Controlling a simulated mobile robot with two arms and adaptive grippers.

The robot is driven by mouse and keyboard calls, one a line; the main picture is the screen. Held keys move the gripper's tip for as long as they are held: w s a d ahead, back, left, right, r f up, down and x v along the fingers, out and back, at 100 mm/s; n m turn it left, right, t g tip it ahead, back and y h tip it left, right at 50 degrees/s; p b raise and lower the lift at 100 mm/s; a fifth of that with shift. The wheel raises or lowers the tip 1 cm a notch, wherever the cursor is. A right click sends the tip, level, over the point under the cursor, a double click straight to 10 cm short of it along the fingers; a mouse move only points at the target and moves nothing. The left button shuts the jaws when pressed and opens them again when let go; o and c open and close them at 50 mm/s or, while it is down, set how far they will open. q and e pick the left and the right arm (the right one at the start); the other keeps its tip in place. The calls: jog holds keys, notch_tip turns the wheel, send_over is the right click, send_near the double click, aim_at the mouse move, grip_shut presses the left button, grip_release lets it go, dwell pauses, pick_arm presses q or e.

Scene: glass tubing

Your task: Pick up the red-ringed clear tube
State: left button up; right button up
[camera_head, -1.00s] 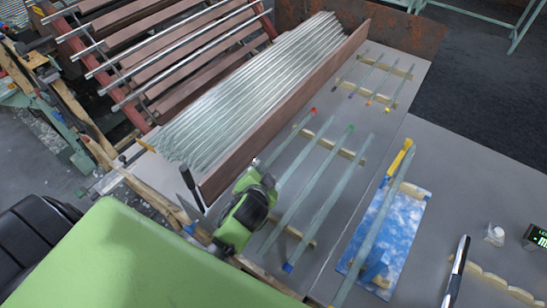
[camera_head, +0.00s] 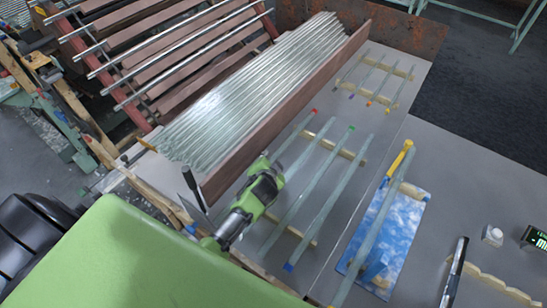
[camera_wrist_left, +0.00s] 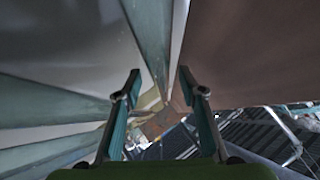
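The red-ringed clear tube (camera_head: 297,136) lies slanting beside the brown wall, its red mark at the far end; my gripper hides its near part. My left gripper (camera_head: 271,160) is over this tube, pointing down. In the left wrist view my left gripper (camera_wrist_left: 160,85) has its two fingers wide apart, nothing held. A clear tube (camera_wrist_left: 153,40) shows between the fingers there, running away from me; I cannot tell whether it is at finger depth. My right gripper is not in view.
A green-marked tube (camera_head: 315,175) and a blue-marked tube (camera_head: 329,207) lie parallel to the right on wooden rests (camera_head: 345,152). A brown wall (camera_head: 285,105) borders the stacked tubes (camera_head: 250,90) on the left. A yellow-ended tube (camera_head: 375,225) lies over a blue board (camera_head: 408,222).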

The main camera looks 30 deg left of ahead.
pick_arm(q)
grip_shut()
dwell(0.3)
